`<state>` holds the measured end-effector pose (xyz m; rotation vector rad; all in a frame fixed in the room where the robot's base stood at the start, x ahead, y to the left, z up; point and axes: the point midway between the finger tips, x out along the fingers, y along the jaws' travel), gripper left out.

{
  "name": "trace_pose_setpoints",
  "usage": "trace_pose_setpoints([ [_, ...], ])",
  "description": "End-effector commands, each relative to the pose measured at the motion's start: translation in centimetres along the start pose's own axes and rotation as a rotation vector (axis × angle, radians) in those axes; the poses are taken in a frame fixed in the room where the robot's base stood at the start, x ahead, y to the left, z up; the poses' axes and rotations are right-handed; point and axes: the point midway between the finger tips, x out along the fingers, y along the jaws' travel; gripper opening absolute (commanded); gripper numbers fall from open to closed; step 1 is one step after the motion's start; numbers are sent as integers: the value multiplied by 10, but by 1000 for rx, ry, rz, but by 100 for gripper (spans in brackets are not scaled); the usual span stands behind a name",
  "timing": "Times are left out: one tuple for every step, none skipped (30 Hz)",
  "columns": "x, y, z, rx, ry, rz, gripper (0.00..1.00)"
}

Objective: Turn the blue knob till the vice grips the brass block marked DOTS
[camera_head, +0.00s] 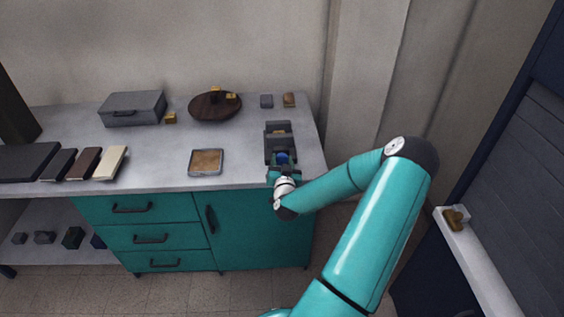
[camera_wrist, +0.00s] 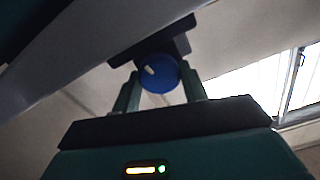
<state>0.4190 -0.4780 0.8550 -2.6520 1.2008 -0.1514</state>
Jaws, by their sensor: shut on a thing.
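The dark grey vice (camera_head: 279,143) stands at the right end of the worktop, near its front edge. A brass-coloured block (camera_head: 278,131) shows between its jaws; I cannot read its marking or tell whether both jaws touch it. The blue knob (camera_head: 283,158) is on the vice's near side, partly hidden by my gripper (camera_head: 283,168). In the wrist view the blue knob (camera_wrist: 158,73) has a white mark on its face, tilted to the upper left. My gripper (camera_wrist: 162,85) is shut on the knob, one finger on each side.
A tray (camera_head: 192,170) lies left of the vice. A round brown stand (camera_head: 214,106) with small brass pieces, a grey case (camera_head: 133,108) and several flat slabs (camera_head: 88,163) are further left. Two small blocks (camera_head: 289,99) stand behind the vice. A white ledge (camera_head: 478,257) is at right.

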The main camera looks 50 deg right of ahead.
Motion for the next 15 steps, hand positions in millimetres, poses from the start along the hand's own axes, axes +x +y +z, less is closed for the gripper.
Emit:
trace_pose_setpoints([
  [0,-2,0,17,0,-6,20],
  [0,-2,-1,33,0,-5,20],
  [0,-2,0,58,-1,-5,20],
  [0,-2,-1,76,0,-4,20],
  [0,-2,0,94,0,-5,20],
  [0,-2,0,120,0,-4,20],
  [0,-2,-1,140,0,-4,20],
  [0,-1,-1,162,1,-3,20],
  [0,-1,0,193,0,-3,20],
  [0,-1,0,217,0,-2,20],
  [0,0,0,243,0,-2,20],
  [0,0,0,279,0,-2,20],
  [0,0,0,308,-1,-2,20],
  [0,0,0,337,-1,-2,20],
  [0,0,0,377,-1,-2,20],
])
